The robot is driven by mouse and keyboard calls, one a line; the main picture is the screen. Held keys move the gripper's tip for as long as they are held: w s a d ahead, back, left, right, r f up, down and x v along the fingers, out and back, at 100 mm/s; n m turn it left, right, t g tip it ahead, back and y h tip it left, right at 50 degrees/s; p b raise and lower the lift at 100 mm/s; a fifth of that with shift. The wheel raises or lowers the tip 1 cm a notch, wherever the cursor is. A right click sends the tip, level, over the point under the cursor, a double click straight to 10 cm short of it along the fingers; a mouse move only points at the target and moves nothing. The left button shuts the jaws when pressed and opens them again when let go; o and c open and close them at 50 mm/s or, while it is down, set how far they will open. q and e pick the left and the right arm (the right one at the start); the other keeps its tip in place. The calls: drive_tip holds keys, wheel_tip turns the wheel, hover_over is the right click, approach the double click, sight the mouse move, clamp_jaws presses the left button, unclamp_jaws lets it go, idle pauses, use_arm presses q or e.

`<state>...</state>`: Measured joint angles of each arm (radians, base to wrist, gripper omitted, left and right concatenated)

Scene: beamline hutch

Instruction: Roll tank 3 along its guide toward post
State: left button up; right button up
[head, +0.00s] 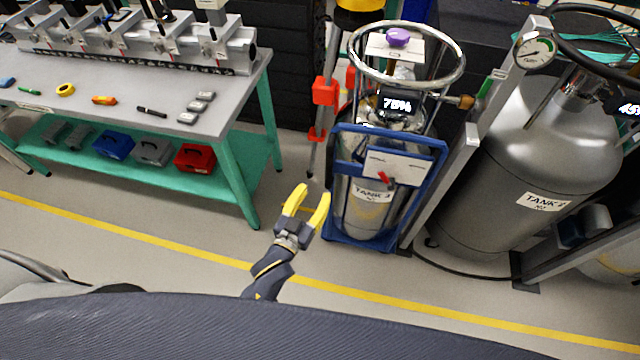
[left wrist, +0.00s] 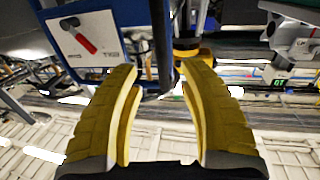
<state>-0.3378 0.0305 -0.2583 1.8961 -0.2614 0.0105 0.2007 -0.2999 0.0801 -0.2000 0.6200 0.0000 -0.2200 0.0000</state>
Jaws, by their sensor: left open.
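Tank 3 (head: 368,208) is a shiny metal cylinder with a "TANK 3" label, upright inside a blue frame (head: 437,185). A chrome ring (head: 452,78) and a 75% display (head: 397,104) are at its top. A white plate (head: 398,166) with a red lever is on the frame's front; the plate also shows at upper left in the left wrist view (left wrist: 70,30). My left gripper (head: 312,192) is open and empty, just left of the frame and apart from it. Its yellow fingers (left wrist: 162,75) have nothing between them. My right gripper is out of view. I cannot tell which part is the guide.
A grey upright post (head: 452,170) stands right of tank 3, with larger tank 2 (head: 550,150) beyond it. A thin stand with red clamps (head: 326,92) is to the left. A workbench (head: 130,95) fills the upper left. Floor with a yellow line (head: 190,249) is clear in front.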

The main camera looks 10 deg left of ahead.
use_arm(q)
drive_tip(key=shift+s+a, duration=0.2)
drive_tip(key=shift+s, duration=0.5)
drive_tip(key=s+a+f+g+y, duration=0.1)
drive_tip(key=s+f+g, duration=0.25)
drive_tip(key=f, duration=0.75)
drive_tip(key=s+a+f+g, duration=0.2)
drive_tip(key=s+f, duration=0.3)
drive_tip(key=f, duration=0.6)
drive_tip(key=s+a+f+g+y, duration=0.15)
drive_tip(key=s+f, duration=0.25)
drive_tip(key=f, duration=0.7)
drive_tip(key=s+a+f+g, duration=0.3)
drive_tip(key=s+f, duration=0.3)
drive_tip(key=s, duration=0.4)
drive_tip(key=s+a+f+g+y, duration=0.1)
drive_tip(key=s+a+f+g, duration=0.2)
drive_tip(key=s+f, duration=0.4)
drive_tip(key=s+a+f+g+y, duration=0.1)
drive_tip(key=s+a+f+g, duration=0.2)
drive_tip(key=s, duration=0.9)
wheel_tip(320, 180, down, 4)
drive_tip(key=shift+s+a+f+m, duration=0.1)
drive_tip(key=shift+s+a+m, duration=0.25)
drive_tip(key=shift+a, duration=0.7)
